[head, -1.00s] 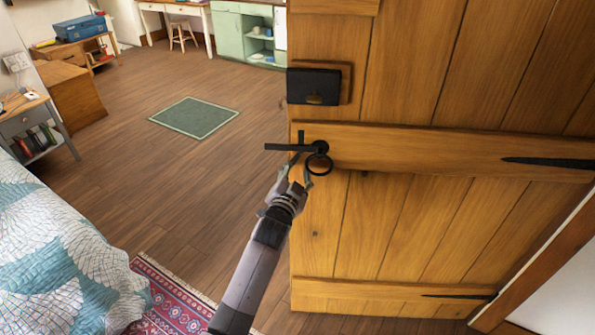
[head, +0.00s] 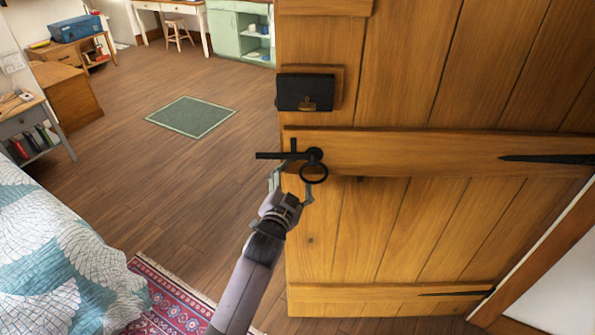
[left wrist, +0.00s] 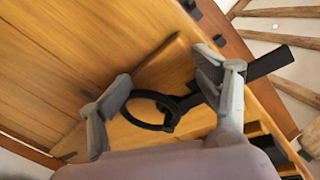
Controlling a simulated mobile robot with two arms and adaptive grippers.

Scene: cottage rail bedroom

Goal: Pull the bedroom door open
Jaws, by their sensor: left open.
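The wooden bedroom door (head: 385,225) fills the right of the head view. Its free edge stands clear of any frame, with the room's floor beyond it, so the door is ajar. A black latch bar (head: 270,156) and ring handle (head: 314,173) sit near that edge. My left gripper (head: 292,182) is open just below the latch bar, beside the ring. In the left wrist view, the ring (left wrist: 152,110) shows between the spread fingers of the gripper (left wrist: 165,90), and neither finger clearly grips it. The right finger overlaps the latch bar. My right gripper is not in view.
A black lock box (head: 305,92) is on the door above the latch. A bed (head: 60,260) and a red patterned rug (head: 165,295) lie at lower left. The floor around the green mat (head: 190,117) is open. The door frame (head: 530,265) stands at right.

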